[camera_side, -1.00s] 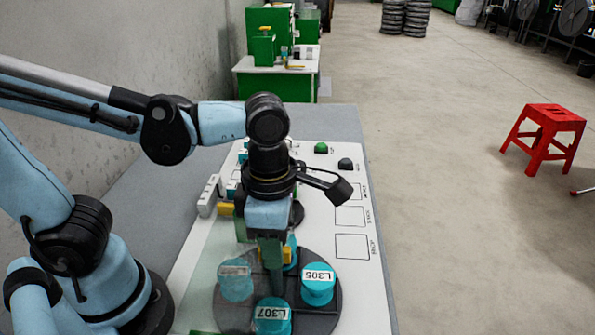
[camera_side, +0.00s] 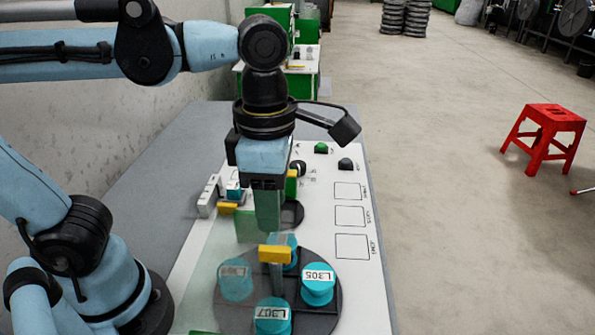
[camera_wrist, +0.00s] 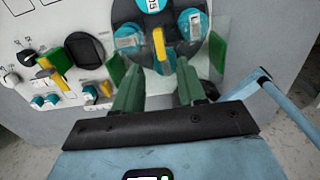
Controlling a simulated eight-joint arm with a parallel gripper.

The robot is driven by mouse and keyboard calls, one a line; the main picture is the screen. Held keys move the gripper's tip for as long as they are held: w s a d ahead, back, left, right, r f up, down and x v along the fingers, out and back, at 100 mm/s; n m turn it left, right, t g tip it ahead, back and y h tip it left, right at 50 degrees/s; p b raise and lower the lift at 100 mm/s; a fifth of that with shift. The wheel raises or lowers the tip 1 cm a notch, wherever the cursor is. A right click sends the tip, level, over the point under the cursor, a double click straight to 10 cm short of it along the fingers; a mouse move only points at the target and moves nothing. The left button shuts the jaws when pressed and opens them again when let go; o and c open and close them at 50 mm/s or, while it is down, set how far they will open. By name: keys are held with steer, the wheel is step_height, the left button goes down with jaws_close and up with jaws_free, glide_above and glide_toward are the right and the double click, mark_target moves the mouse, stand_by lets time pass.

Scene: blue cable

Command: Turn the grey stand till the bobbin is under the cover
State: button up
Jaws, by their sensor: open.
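The grey stand (camera_side: 240,310) is a dark round turntable carrying several teal bobbins. Bobbin L305 (camera_side: 318,285) is on its right and bobbin L307 (camera_side: 271,316) at the front. Another bobbin (camera_side: 236,280) on the left looks pale behind a see-through cover, whose edges are hard to make out. A yellow-topped handle (camera_side: 275,254) rises at the stand's middle; yellow also shows in the wrist view (camera_wrist: 160,48). My gripper (camera_side: 268,229) is above the handle, apart from it and empty. In the wrist view my green fingers (camera_wrist: 165,68) are spread.
The white panel (camera_side: 375,290) has printed squares on its right side, with green and black buttons (camera_side: 345,164) at the back. A yellow-marked white fixture (camera_side: 208,196) stands left of my gripper. A red stool (camera_side: 543,138) is on the floor, away from the table.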

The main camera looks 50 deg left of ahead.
step_height(320, 180, up, 4)
steer(key=shift+r, duration=0.1)
stand_by(0.4)
steer(key=w+a+f+m+t, duration=0.2)
steer(key=a+f+m, duration=0.1)
steer(key=m, duration=0.5)
steer(key=w+a+f+m+t, duration=0.2)
steer(key=a+f+m, duration=0.1)
steer(key=m, duration=0.5)
steer(key=w+a+f+m+t, duration=0.2)
steer(key=a+f+m, duration=0.1)
steer(key=m, duration=0.5)
steer(key=shift+a+f, duration=0.15)
steer(key=shift+a, duration=0.75)
steer(key=m, duration=0.1)
steer(key=a+m+t, duration=0.1)
steer(key=m, duration=0.1)
steer(key=shift+w+a+f, duration=0.1)
steer(key=shift+w+f, duration=0.05)
steer(key=shift+f, duration=0.2)
